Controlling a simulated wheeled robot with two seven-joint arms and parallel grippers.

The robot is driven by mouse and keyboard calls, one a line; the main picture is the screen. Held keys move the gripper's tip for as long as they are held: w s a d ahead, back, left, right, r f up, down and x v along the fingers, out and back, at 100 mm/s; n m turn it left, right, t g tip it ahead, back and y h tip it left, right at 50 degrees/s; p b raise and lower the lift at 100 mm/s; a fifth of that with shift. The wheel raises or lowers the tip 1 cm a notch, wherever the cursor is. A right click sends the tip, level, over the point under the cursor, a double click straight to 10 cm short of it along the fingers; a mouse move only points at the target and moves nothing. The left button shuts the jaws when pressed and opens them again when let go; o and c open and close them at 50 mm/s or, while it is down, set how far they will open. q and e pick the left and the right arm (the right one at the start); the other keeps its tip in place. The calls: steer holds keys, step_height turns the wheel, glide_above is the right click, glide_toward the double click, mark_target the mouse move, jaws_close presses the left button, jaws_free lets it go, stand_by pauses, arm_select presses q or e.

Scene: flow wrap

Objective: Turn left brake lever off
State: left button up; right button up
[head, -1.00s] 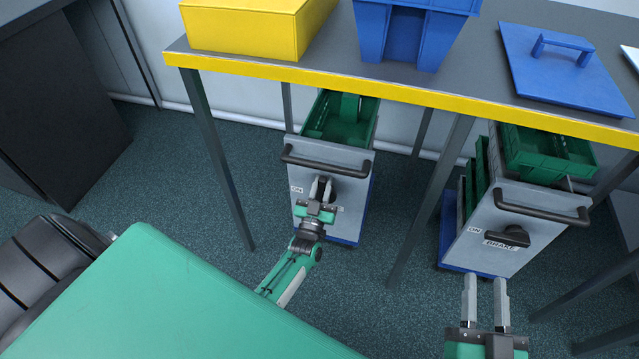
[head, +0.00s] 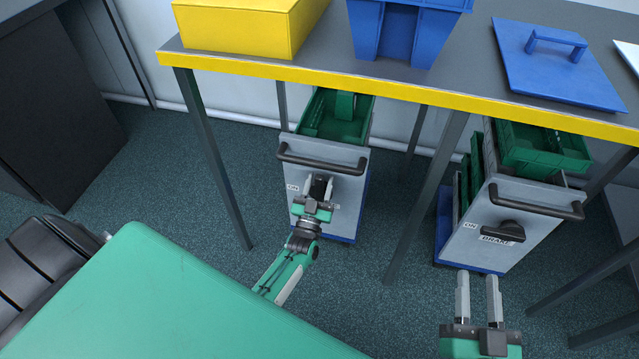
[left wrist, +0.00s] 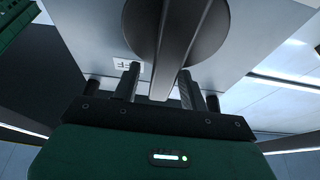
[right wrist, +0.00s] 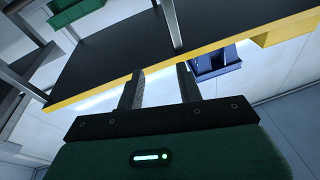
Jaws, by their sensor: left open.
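The left brake lever (head: 320,185) is a dark handle on the front of the left grey cart (head: 347,190). In the left wrist view it is a grey bar (left wrist: 176,55) running from a round dark disc down between my fingers. My left gripper (head: 318,188) is open, one finger on each side of the lever; whether either touches it I cannot tell. A partly hidden label (left wrist: 125,64) shows beside the disc. An "ON" label (head: 293,188) is left of the lever in the head view. My right gripper (head: 477,279) is open and empty, below the right cart.
The right cart (head: 512,250) has its own black brake lever (head: 497,230). A yellow-edged table (head: 400,92) spans above both carts, its legs (head: 427,195) standing between them. It bears a yellow box (head: 235,32), a blue bin (head: 400,40) and a blue lid (head: 560,75).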

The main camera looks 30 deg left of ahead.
arm_select(q)
steer(key=shift+s+f, duration=0.2)
steer(key=shift+s, duration=0.25)
steer(key=p+v, duration=0.1)
steer(key=v, duration=1.1)
steer(key=shift+s+d+f, duration=0.2)
steer(key=shift+s, duration=0.1)
arm_select(e)
steer(key=shift+s+a+f+g, duration=0.25)
steer(key=shift+f+g, duration=0.2)
steer(key=shift+f, duration=0.3)
steer(key=shift+s+a+f+g, duration=0.25)
steer(key=shift+f+g, duration=0.25)
steer(key=shift+f, duration=0.3)
steer(key=shift+s+a+f+g, duration=0.2)
steer(key=shift+f+g, duration=0.25)
steer(key=shift+f, duration=0.3)
steer(key=shift+d, duration=0.1)
